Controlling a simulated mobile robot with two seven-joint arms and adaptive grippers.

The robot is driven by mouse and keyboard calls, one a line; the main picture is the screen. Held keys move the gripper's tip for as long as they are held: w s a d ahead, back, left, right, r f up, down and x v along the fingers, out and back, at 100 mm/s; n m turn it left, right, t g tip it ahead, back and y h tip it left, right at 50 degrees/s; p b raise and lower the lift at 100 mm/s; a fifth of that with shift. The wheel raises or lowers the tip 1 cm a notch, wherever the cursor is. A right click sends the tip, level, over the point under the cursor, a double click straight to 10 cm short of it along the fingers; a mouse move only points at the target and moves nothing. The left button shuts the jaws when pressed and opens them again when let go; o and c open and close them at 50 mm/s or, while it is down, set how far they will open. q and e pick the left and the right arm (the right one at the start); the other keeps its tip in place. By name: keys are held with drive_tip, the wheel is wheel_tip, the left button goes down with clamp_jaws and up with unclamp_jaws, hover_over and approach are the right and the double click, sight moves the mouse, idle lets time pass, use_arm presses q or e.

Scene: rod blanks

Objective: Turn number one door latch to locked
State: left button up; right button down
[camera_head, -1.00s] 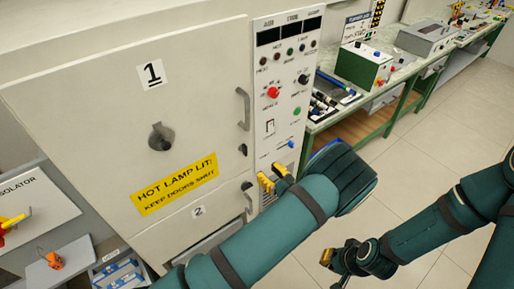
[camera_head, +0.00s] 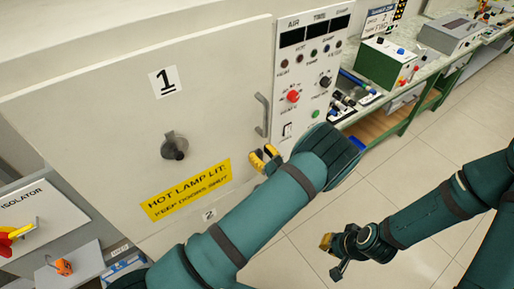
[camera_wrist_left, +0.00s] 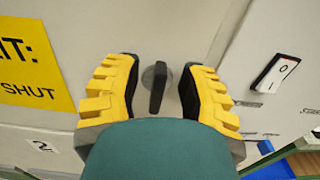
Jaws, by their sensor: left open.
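Door number one, a big pale panel (camera_head: 90,125) with a black "1" label (camera_head: 166,83), looks shut. Its latch is a dark lever on a round base (camera_wrist_left: 158,88). In the left wrist view the lever stands nearly upright. In the head view the latch shows only as a small dark spot (camera_head: 260,131) below the door handle. My left gripper (camera_wrist_left: 160,90) is open, with one yellow finger on each side of the lever and a gap to both. In the head view it (camera_head: 264,159) is at the door's right edge. My right gripper (camera_head: 331,257) hangs over the floor, away from the door.
A grey bar handle (camera_head: 262,115) is just above the latch. A control panel with a rocker switch (camera_wrist_left: 276,73) is to the right. A yellow hot-lamp sign (camera_head: 187,190) and a round dark fitting (camera_head: 174,146) are on the door. Open floor (camera_head: 400,180) lies right.

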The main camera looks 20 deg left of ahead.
use_arm(q)
drive_tip(key=shift+a, duration=0.15)
clamp_jaws()
